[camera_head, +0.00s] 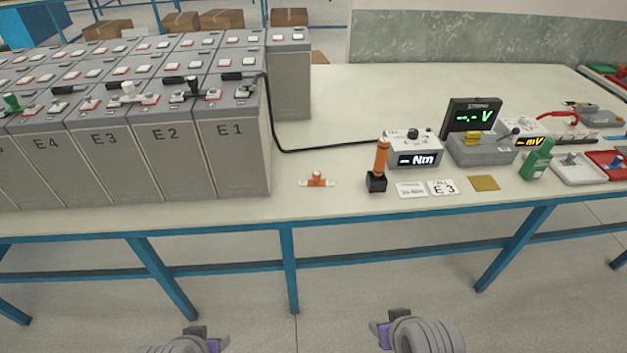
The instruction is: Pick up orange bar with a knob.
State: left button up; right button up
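The orange bar with a knob (317,181) lies on the table in front of the battery rows, right of the battery marked E1. Its orange knob stands up at the middle, and the bar's ends look pale. Nothing touches it. My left gripper (207,341) is at the bottom edge of the view, in front of the table and lower left of the bar. My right gripper (380,335) is also low in front of the table, lower right of the bar. Both are well apart from the bar. Their fingers are too partly seen to tell open from shut.
Grey batteries (231,150) fill the left of the table (345,110). Right of the bar stand an orange-handled tool (381,160), a torque display (415,150) and a voltage meter (472,115). A black cable (320,149) runs behind the bar. The tabletop around the bar is clear.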

aim_at(316, 174)
jog(key=i+l+u, duration=0.2)
jog(key=i+u, duration=0.15)
jog(key=i+l+u, duration=0.7)
jog(key=k+j, duration=0.05)
